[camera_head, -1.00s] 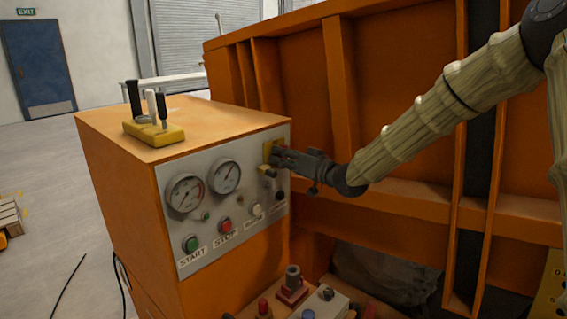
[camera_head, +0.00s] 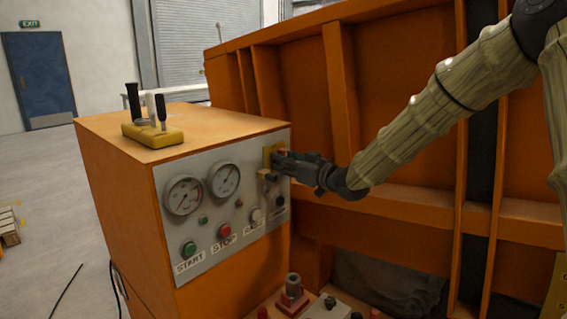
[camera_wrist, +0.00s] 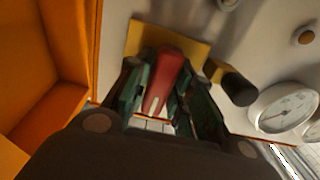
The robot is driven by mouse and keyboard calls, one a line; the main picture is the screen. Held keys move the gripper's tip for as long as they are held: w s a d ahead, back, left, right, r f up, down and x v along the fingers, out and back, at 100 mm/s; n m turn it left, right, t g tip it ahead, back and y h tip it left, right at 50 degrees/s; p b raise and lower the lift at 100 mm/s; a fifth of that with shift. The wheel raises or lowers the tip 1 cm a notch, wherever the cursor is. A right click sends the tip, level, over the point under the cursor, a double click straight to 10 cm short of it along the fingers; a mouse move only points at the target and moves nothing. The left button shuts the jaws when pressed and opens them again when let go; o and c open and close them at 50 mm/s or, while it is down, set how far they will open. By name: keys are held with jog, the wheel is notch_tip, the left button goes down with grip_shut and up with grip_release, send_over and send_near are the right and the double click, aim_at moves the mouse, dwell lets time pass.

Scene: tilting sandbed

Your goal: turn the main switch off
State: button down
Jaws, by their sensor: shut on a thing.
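The main switch has a yellow plate (camera_head: 268,153) at the upper right of the grey control panel. In the wrist view its red handle (camera_wrist: 164,82) stands out from the yellow plate (camera_wrist: 187,32). My gripper (camera_head: 281,158) is at the switch, with its fingers on both sides of the red handle. In the wrist view my gripper (camera_wrist: 158,88) is shut on the handle. In the head view the fingers mostly hide the handle. I cannot tell any position marking on the plate.
The orange cabinet carries two gauges (camera_head: 184,195), a green START button (camera_head: 189,248) and a red STOP button (camera_head: 224,230). A black knob with a yellow base (camera_wrist: 236,86) is close beside my fingers. A yellow lever block (camera_head: 152,135) stands on top. The ribbed orange wall (camera_head: 400,165) is behind my arm.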

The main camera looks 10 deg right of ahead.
jog(key=shift+d+f, duration=0.1)
jog(key=c, duration=1.3)
grip_release()
jog(key=v, duration=1.2)
jog(key=shift+w, duration=0.1)
